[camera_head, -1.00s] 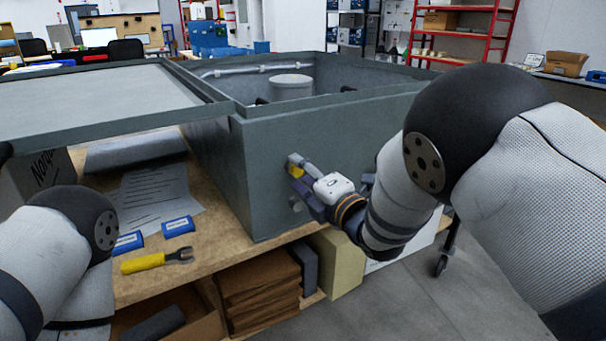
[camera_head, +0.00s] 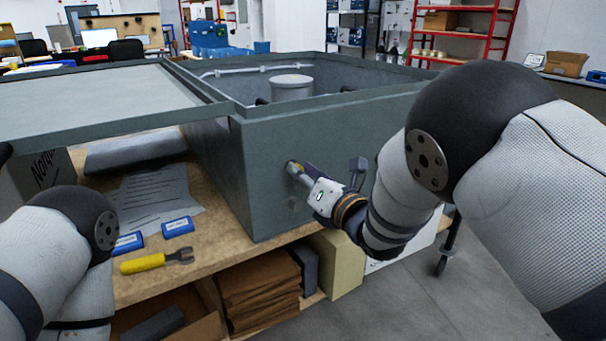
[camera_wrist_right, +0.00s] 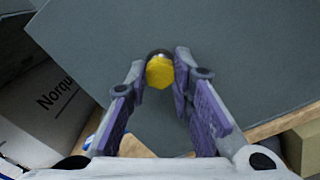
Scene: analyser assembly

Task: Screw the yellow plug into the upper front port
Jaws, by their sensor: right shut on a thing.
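The yellow plug (camera_head: 291,166) is at the upper front port on the front wall of the grey analyser housing (camera_head: 330,135). The right wrist view shows its yellow hexagonal head (camera_wrist_right: 160,72) between my fingertips, with a dark ring behind it. My right gripper (camera_head: 297,171) is shut on the plug, and its fingers point at the wall. The port is hidden behind the plug and fingertips; I cannot tell how deep the plug sits.
The wooden bench (camera_head: 215,250) carries a yellow-handled wrench (camera_head: 157,262), two blue boxes (camera_head: 178,227) and a printed sheet (camera_head: 155,195). A flat grey lid (camera_head: 90,98) extends left of the housing. The floor right of the bench is open.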

